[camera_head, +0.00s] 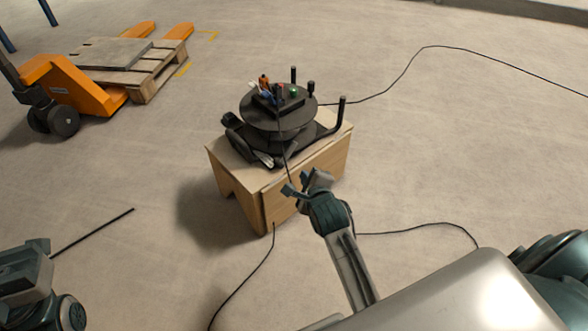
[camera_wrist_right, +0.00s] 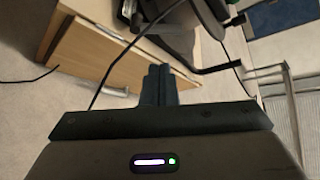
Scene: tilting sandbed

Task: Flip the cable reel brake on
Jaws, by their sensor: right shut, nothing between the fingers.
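The cable reel (camera_head: 285,125) is a dark round drum on a black base, on top of a wooden stand (camera_head: 305,185). Part of its black frame shows at the top of the right wrist view (camera_wrist_right: 178,32). Several dark posts rise around the drum. I cannot tell for sure which part is the brake. My right gripper (camera_head: 292,189) is in front of the stand, below and apart from the reel. Its fingers (camera_wrist_right: 159,84) are together and empty in the right wrist view. My left arm's end (camera_head: 25,270) is at the lower left; its fingers are not clear.
Black cables (camera_head: 430,224) run over the floor, and one passes close to my right gripper. A thin dark rod or cable (camera_head: 92,232) lies near my left arm. An orange pallet truck (camera_head: 75,85) with a wooden pallet (camera_head: 148,75) stands at the back left. Floor around the stand is mostly clear.

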